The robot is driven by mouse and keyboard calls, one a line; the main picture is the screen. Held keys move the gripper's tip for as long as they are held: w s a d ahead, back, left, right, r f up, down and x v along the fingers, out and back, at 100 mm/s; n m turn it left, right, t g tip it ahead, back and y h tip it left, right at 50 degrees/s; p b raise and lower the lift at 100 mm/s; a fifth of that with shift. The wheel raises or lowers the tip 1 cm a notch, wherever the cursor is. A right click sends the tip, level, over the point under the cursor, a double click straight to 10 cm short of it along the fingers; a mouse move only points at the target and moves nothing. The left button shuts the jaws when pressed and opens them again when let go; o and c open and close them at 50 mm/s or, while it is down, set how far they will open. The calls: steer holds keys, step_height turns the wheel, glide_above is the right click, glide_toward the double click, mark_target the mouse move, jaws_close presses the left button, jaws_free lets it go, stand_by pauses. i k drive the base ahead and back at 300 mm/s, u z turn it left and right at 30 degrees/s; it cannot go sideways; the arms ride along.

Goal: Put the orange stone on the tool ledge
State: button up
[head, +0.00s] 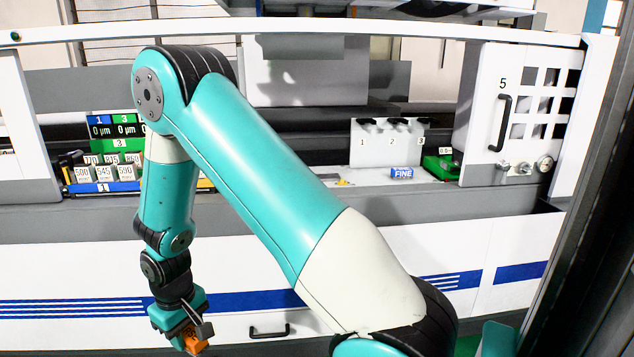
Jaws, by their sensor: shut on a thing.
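My gripper (190,336) hangs low at the left, in front of the white machine front. It is shut on the orange stone (194,345), which sticks out below the fingers near the bottom edge of the picture. A dark mark shows on the stone, too small to read. The pale tool ledge (431,178) lies behind and above, right of centre, below a white panel with hooks numbered 1, 2 and 3. A blue and white block marked FINE (402,173) lies on it. My gripper is well apart from the ledge. My arm hides part of the ledge's left side.
A green box (441,166) stands at the ledge's right end. Numbered blocks (104,173) and a display (112,130) stand at the left. A white door (515,110) marked 5 stands at the right. A drawer handle (269,331) juts from the machine front.

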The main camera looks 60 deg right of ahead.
mark_target(379, 181)
steer(key=u, duration=0.65)
steer(key=i, duration=1)
steer(key=z, duration=2.1)
